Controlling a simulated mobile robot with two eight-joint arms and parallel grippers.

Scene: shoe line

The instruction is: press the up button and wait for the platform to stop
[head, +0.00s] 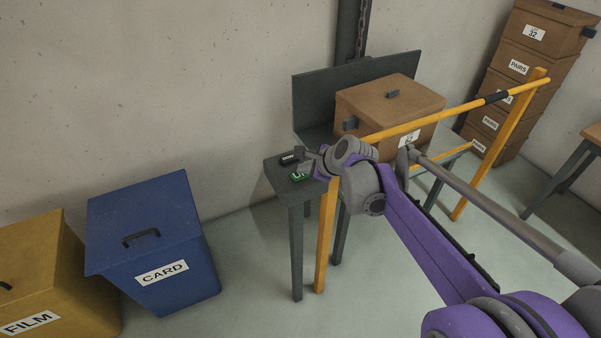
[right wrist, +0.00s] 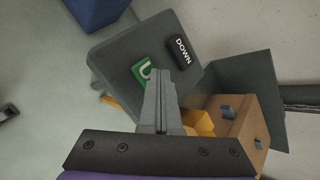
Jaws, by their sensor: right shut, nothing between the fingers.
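The green up button (head: 298,177) sits on a small dark grey stand (head: 276,172), beside the black DOWN button (head: 288,159). In the right wrist view the green up button (right wrist: 141,71) is partly hidden by my fingers, and the DOWN button (right wrist: 181,51) is clear. My right gripper (head: 306,158) is shut and empty, with its fingertips (right wrist: 161,82) over the near edge of the green button. I cannot tell whether they touch it. The dark grey platform (head: 318,137) carries a brown lidded box (head: 380,112) against the wall. My left gripper is not in view.
A yellow rail (head: 425,120) stands in front of the platform. A blue CARD bin (head: 150,235) and a yellow FILM bin (head: 45,270) are at the left. Stacked brown boxes (head: 515,70) stand at the far right, near a wooden table (head: 590,135). Open floor lies in front.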

